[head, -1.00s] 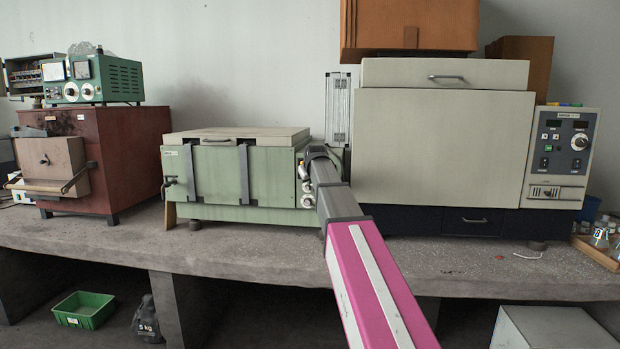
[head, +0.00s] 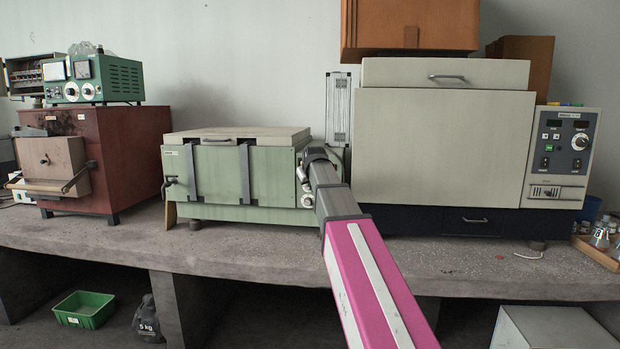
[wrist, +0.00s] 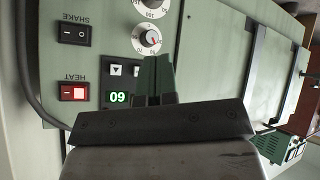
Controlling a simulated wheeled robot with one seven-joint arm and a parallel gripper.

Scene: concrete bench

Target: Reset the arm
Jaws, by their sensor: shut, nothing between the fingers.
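My arm reaches out over the bench (head: 440,262) to the right end of the green lidded box (head: 270,177) in the head view. My gripper (wrist: 152,62) shows in the wrist view, its two dark green fingers together and empty. A lit HEAT switch (wrist: 74,93), a SHAKE switch (wrist: 74,33) and a green display reading 60 upside down (wrist: 119,97) are on the panel.
A large beige oven (head: 440,145) stands close on the right, with a silver case (head: 338,105) behind my arm. A dark red furnace (head: 135,150) stands at the left. The bench front between the red furnace and green box is bare.

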